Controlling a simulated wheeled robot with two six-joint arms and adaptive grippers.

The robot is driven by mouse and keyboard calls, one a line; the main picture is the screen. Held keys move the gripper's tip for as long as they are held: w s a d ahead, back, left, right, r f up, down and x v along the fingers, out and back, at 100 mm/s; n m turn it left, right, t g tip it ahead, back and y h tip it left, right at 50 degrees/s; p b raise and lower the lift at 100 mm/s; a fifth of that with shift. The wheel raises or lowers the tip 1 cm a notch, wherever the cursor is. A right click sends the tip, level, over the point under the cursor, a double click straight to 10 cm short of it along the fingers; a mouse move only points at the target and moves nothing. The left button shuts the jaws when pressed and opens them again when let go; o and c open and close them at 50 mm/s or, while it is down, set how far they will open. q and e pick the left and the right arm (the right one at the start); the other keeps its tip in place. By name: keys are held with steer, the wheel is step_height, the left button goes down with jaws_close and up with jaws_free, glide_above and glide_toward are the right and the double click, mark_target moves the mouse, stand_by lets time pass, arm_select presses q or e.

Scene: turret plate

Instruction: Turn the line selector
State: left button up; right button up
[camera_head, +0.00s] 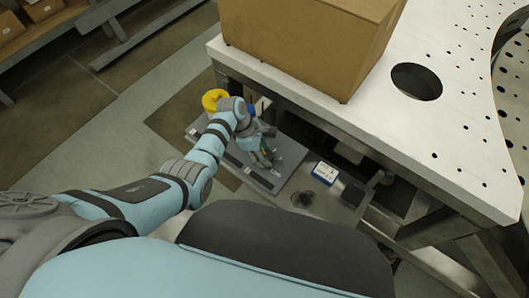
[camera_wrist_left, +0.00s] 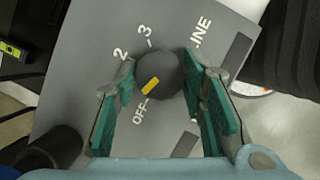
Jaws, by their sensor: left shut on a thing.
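The line selector is a dark round knob (camera_wrist_left: 165,70) with a yellow pointer, on a sloped grey panel (camera_wrist_left: 75,95) in the left wrist view. White labels 2, 3, OFF and LINE stand around it. The pointer aims to the lower left, close to the OFF label. In the head view my left gripper (camera_head: 263,153) reaches down to the grey panel (camera_head: 292,150), and the knob is mostly hidden. My right gripper is not in view.
A white perforated table (camera_head: 440,120) carries a cardboard box (camera_head: 310,40) above and right of the panel. A yellow ring-shaped thing (camera_head: 213,99) is by my left wrist. A blue-and-white label (camera_head: 325,172) and a dark block (camera_head: 353,195) sit right of the panel.

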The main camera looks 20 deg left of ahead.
arm_select(q)
steer(key=shift+w+f+m+g+b, duration=0.1)
steer(key=shift+m+g+b, duration=0.35)
steer(key=shift+m, duration=0.75)
steer(key=shift+m+g+b, duration=0.55)
steer(key=shift+m, duration=0.65)
steer(key=shift+y, duration=0.3)
steer(key=o, duration=1.2)
steer(key=shift+c, duration=0.2)
steer(key=v, duration=1.2)
